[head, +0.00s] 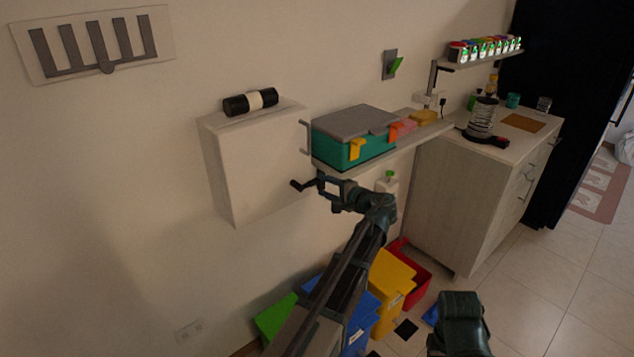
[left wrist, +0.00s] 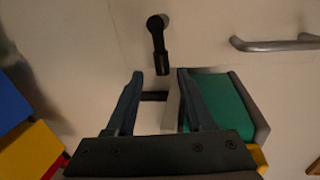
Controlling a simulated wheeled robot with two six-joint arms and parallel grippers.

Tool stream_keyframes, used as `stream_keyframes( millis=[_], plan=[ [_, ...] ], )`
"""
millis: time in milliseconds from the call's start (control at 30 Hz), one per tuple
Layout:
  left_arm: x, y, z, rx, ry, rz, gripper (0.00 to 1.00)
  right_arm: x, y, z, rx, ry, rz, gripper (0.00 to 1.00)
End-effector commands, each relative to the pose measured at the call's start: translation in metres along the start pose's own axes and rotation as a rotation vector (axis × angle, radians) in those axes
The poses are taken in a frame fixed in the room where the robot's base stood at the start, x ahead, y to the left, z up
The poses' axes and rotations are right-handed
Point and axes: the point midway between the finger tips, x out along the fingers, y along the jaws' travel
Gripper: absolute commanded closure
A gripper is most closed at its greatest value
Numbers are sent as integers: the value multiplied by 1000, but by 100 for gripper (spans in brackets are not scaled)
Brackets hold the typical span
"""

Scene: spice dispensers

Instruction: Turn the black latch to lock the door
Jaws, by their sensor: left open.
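The black latch (left wrist: 158,42) shows in the left wrist view on a pale door face. It has a round pivot at the top, and its arm hangs down to a thick end. My left gripper (head: 324,188) is open and empty, just right of the latch. In the left wrist view its fingers (left wrist: 162,92) point toward the latch, whose lower end sits just beyond the gap. I cannot tell whether they touch.
A metal handle (head: 305,137) is on the cabinet's right side. A shelf (head: 400,147) with a teal box (head: 335,148) stands close to my left gripper. A black-and-white roll (head: 250,102) lies on the cabinet. Colored bins (head: 390,285) stand on the floor below.

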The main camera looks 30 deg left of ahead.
Motion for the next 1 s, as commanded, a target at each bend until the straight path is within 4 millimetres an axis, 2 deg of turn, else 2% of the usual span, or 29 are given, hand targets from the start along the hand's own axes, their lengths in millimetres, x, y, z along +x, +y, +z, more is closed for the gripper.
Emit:
stream_keyframes(
  millis=[33,200,400,600,1000],
  plan=[
    [-15,-2,1,1,4,0,47,-5,0,0,0,0,0,47],
    [-50,-2,1,0,3,0,47,-12,1,1,0,0,0,47],
    [-80,-1,0,0,1,0,47,-16,2,1,0,0,0,47],
    [-92,0,0,-1,0,0,47,-18,2,1,0,0,0,47],
    [-94,0,0,-1,-1,0,47,-18,2,1,0,0,0,47]
  ],
)
